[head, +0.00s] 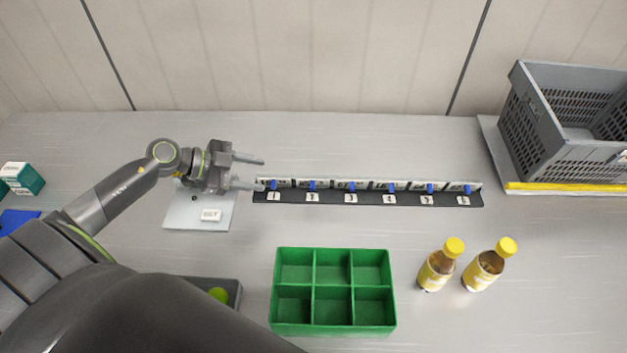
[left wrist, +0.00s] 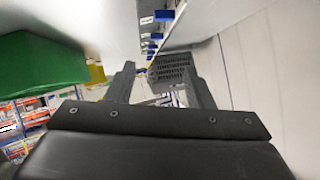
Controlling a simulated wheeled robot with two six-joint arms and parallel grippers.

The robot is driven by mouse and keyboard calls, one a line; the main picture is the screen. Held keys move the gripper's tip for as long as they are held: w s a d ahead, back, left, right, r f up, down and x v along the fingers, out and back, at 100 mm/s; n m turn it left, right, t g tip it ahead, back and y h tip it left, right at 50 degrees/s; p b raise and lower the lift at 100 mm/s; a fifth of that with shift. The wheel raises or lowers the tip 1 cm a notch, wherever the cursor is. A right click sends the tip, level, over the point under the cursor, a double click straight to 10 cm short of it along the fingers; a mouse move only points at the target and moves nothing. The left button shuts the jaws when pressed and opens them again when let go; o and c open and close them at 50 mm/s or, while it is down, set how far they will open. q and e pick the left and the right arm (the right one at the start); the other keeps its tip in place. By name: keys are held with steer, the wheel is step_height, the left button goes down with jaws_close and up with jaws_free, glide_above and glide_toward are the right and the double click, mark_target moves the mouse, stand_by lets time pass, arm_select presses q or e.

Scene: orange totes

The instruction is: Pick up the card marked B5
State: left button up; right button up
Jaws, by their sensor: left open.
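A row of several white cards (head: 352,184) stands in a long black rack (head: 330,198) near the back of the table, with blue clips and small numbered tags along its front. The lettering on the cards is too small to read, so I cannot tell which is B5. My left gripper (head: 262,174) is open and empty at the left end of the row, its fingers pointing right. In the left wrist view, its two fingers (left wrist: 160,78) are spread with nothing between them, and the blue clips (left wrist: 155,36) recede beyond. My right gripper is not in view.
A light plate (head: 190,215) with a small white label lies below my left gripper. A green divided tray (head: 333,252) sits in front, with two yellow-capped bottles (head: 437,268) to its right. A grey crate (head: 545,125) stands at the back right. The table between rack and tray is clear.

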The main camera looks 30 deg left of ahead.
arm_select(q)
steer(key=p, duration=0.2)
glide_toward(310, 184)
steer(key=x, duration=0.4)
steer(key=shift+w+a+f, duration=0.1)
steer(key=shift+w, duration=0.2)
steer(key=p+x, duration=0.1)
steer(key=x, duration=0.3)
steer(key=shift+w+d+f, duration=0.1)
steer(key=shift+d+f, duration=0.05)
steer(key=shift+d, duration=0.1)
steer(key=shift+w+d+f, duration=0.15)
steer(key=shift+f, duration=0.1)
steer(key=shift+c, duration=0.5)
steer(key=c, duration=0.8)
